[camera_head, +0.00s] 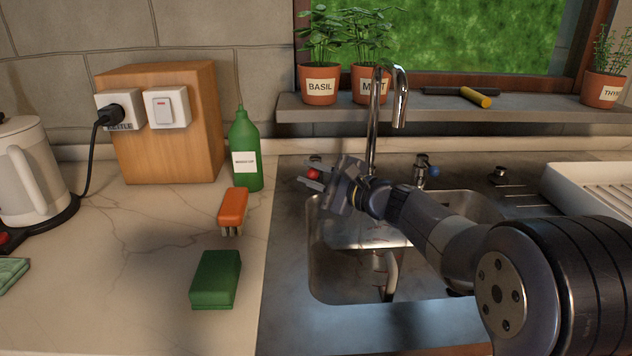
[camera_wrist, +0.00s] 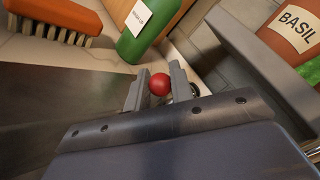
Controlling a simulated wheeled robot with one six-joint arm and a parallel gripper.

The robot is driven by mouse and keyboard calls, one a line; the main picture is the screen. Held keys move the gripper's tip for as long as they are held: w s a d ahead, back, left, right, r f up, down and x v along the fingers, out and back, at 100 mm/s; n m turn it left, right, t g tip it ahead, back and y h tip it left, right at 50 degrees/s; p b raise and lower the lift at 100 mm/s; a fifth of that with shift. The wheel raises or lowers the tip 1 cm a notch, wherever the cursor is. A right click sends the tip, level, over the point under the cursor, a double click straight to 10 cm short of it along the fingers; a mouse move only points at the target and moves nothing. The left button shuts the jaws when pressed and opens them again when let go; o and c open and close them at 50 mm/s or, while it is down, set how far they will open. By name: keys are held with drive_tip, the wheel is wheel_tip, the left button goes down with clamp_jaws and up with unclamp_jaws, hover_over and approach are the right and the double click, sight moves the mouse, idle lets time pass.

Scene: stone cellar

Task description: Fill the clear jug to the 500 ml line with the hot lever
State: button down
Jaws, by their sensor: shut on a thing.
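The hot lever has a red ball knob (camera_head: 314,174), which sits between the fingertips of my gripper (camera_head: 313,178) left of the tap. In the wrist view the red knob (camera_wrist: 159,84) shows between the two grey fingers, and my gripper (camera_wrist: 158,90) is shut on it. The chrome tap spout (camera_head: 399,110) arches over the sink, with no water visible at its mouth. A see-through shape with a pale and reddish upright strip (camera_head: 390,272) stands in the sink, probably the clear jug. My arm hides much of it; its level and 500 ml line are unreadable.
A blue-knobbed lever (camera_head: 434,171) is right of the tap. Left of the sink (camera_head: 325,285) are a green bottle (camera_head: 245,145), an orange brush (camera_head: 233,207) and a green sponge (camera_head: 216,279). Potted herbs stand on the sill (camera_head: 440,107) behind. A white drainer (camera_head: 590,195) is at right.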

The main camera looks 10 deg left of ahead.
drive_tip(key=m+t+h+b, duration=0.1)
drive_tip(key=b, duration=0.1)
drive_tip(key=a+m+t+h+b, duration=0.1)
drive_tip(key=t+b, duration=0.1)
drive_tip(key=b, duration=0.1)
drive_tip(key=a+m+t+h+b, duration=0.1)
drive_tip(key=b, duration=0.1)
drive_tip(key=shift+a+f+m+t, duration=0.2)
drive_tip(key=shift+f+m+t, duration=0.1)
drive_tip(key=shift+t, duration=0.1)
drive_tip(key=shift+a+r+m+t+h+b, duration=0.15)
drive_tip(key=shift+m+t+h+b, duration=0.25)
drive_tip(key=shift+h+b, duration=0.25)
drive_tip(key=shift+r, duration=0.1)
drive_tip(key=c, duration=1.3)
unclamp_jaws()
drive_tip(key=v, duration=1)
drive_tip(key=shift+s+d, duration=0.25)
